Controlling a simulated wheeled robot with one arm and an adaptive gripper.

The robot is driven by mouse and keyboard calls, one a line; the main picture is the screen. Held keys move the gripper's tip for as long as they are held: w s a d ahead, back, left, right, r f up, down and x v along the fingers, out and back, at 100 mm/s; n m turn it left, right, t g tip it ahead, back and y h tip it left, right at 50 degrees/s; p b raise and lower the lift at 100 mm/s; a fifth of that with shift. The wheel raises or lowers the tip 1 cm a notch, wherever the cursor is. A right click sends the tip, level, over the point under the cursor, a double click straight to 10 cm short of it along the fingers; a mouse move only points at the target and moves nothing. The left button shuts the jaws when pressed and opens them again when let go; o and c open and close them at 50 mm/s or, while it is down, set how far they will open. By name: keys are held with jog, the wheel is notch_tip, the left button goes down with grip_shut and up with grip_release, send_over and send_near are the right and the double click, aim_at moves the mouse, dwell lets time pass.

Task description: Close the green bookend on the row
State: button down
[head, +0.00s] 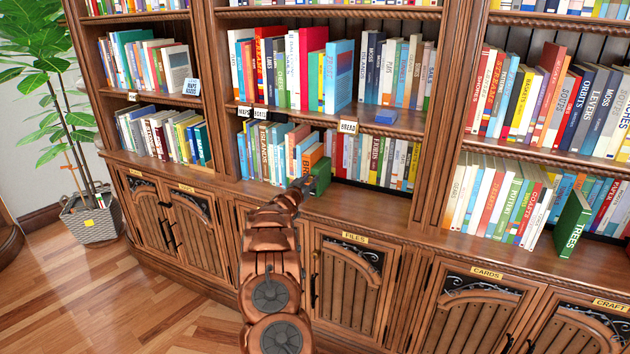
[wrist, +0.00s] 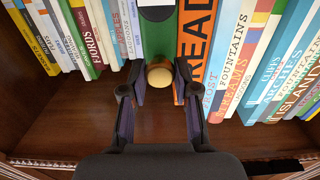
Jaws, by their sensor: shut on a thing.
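The green bookend (head: 321,176) stands on the lower middle shelf, at the right end of a row beside an orange book (head: 311,157). In the wrist view the green bookend (wrist: 159,38) is at the top centre, with a pale round knob (wrist: 160,75) facing me. The orange book with "READ" (wrist: 196,45) is just to its right there. My gripper (head: 304,184) reaches to the shelf front. In the wrist view my gripper (wrist: 157,92) has its fingers on both sides of the knob, shut on it. The bookend's lower part is partly hidden by my gripper in the head view.
More books (head: 370,158) stand to the right on the same shelf. The shelf board (wrist: 60,125) is bare in front of the books. A green "TREES" book (head: 573,224) stands forward at the far right.

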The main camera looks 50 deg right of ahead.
jog(key=shift+w+a+r, duration=0.1)
jog(key=shift+w+r, duration=0.1)
jog(key=c, duration=0.9)
grip_release()
jog(key=shift+f, duration=0.15)
jog(key=shift+o, duration=0.2)
jog(key=shift+s+a, duration=0.2)
jog(key=shift+a, duration=0.35)
jog(key=s+a, duration=0.2)
jog(key=a, duration=0.8)
jog(key=shift+a, duration=0.3)
